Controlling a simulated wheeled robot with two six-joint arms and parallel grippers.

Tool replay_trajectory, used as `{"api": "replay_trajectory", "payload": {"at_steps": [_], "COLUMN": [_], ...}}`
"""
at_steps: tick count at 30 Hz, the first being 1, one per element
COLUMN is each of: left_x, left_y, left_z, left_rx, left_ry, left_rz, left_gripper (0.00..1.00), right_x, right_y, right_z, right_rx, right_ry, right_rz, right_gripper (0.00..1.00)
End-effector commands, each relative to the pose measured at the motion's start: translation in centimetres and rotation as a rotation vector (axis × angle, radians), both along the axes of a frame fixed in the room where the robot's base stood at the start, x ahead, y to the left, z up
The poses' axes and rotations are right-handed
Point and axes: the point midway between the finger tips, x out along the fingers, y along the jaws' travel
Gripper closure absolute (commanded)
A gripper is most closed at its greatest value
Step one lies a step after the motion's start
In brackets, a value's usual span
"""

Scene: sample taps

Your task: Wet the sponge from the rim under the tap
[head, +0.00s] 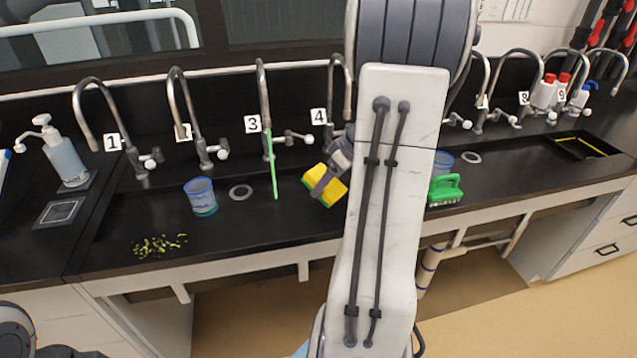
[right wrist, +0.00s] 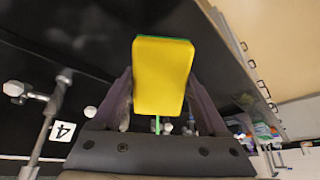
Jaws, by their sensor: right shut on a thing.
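My right gripper (head: 323,182) is shut on a yellow sponge with a green side (head: 333,194), held above the black sink surface, right of the tap labelled 3 (head: 263,95) and below the tap labelled 4 (head: 332,90). In the right wrist view the sponge (right wrist: 162,75) sits between the two dark fingers, its yellow face towards the camera. A thin light-green vertical strip (head: 272,165) hangs below tap 3's spout, left of the sponge and apart from it; I cannot tell if it is a stream or a rod. My left gripper is not in view.
A blue cup (head: 201,197) and a drain (head: 241,192) lie left of the sponge; yellow-green crumbs (head: 160,245) lie further left. A green brush (head: 445,190) is right of my arm. Taps 1 (head: 112,142) and others line the back. A soap bottle (head: 64,155) stands far left.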

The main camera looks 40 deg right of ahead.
Motion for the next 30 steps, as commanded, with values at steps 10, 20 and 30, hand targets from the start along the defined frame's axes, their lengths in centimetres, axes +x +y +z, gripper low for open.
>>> {"api": "replay_trajectory", "payload": {"at_steps": [10,20,30], "left_x": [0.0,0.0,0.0], "left_y": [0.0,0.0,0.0], "left_z": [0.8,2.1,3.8], "left_rx": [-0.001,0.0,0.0], "left_ry": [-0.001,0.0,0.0], "left_rz": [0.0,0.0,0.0], "left_gripper": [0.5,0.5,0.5], "right_x": [1.9,5.1,8.3], "right_y": [0.2,0.8,1.5], "right_z": [0.0,-0.6,-1.3], "right_rx": [0.003,0.003,0.003], "right_ry": [-0.005,-0.004,-0.003], "right_rz": [0.008,0.007,0.006], "right_gripper": [0.68,0.68,0.68]}}
